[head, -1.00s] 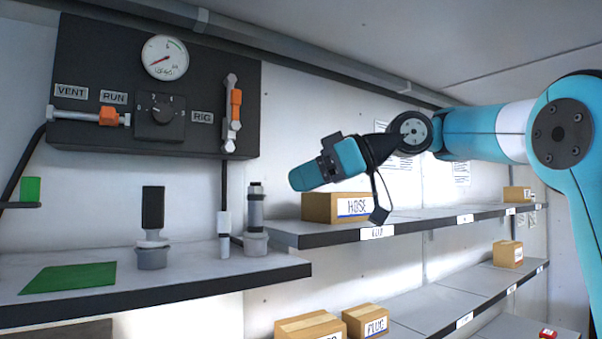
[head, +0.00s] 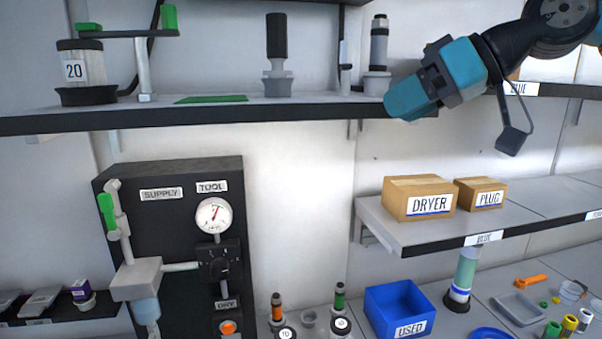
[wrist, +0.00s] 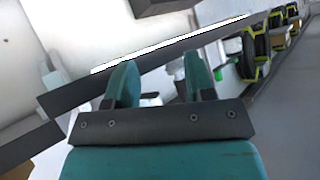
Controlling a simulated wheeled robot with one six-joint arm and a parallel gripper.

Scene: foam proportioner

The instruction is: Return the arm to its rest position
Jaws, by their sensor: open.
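My gripper (head: 400,103) is at the upper right of the head view, at the end of my teal and black arm. It overlaps the right end of the upper shelf in the picture; I cannot tell how near it really is. In the wrist view its two teal fingers (wrist: 160,82) stand apart with nothing held between them. My arm reaches in from the upper right corner, and its upper part is out of view.
The upper shelf (head: 200,122) carries a grey fitting (head: 277,75) and a canister (head: 82,75). Below are a black gauge panel (head: 170,240), a DRYER box (head: 418,198), a PLUG box (head: 480,193) and a blue USED bin (head: 398,310). White wall shows between the shelves.

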